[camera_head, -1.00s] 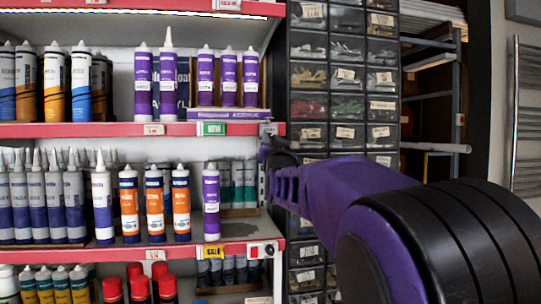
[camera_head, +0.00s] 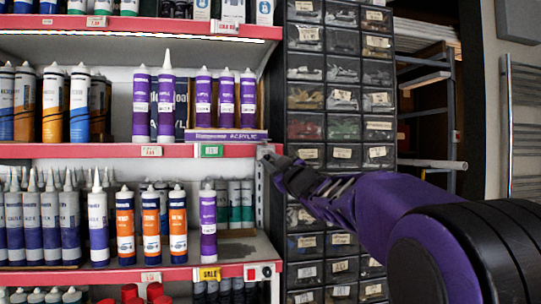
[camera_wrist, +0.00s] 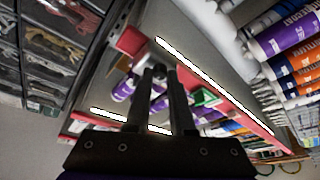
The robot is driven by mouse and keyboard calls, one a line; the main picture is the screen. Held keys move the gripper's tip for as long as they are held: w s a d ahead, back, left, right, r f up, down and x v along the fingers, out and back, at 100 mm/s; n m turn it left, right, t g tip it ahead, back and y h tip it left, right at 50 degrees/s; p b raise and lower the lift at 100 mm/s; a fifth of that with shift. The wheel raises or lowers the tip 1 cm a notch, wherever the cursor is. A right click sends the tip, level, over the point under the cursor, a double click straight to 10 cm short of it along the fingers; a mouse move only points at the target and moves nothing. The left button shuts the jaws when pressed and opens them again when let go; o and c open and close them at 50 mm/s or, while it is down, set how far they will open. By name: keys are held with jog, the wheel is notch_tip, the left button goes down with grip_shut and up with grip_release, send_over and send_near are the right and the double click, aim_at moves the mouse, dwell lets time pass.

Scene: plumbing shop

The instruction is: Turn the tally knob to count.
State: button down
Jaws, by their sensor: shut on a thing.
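The tally knob (camera_wrist: 159,71) shows in the wrist view as a small dark round piece between the tips of my gripper (camera_wrist: 158,76). The fingers stand a short way apart, one on each side of it. In the head view, a small grey plate (camera_head: 266,151) sits at the right end of the middle red shelf edge. My gripper (camera_head: 272,162) reaches it from the lower right and covers most of what is there. The knob's marks and any count are too small or hidden to read.
Purple tubes (camera_head: 166,105) stand on the shelf left of my gripper. Orange and purple tubes (camera_head: 151,222) stand below. Small-parts drawers (camera_head: 341,126) rise close at the right.

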jog(key=shift+d+r+n+g+p, duration=0.15)
jog(key=shift+n+g+p, duration=0.35)
jog(key=shift+n, duration=0.5)
jog(key=c, duration=0.8)
grip_release()
jog(key=shift+o, duration=0.2)
jog(key=shift+s, duration=0.1)
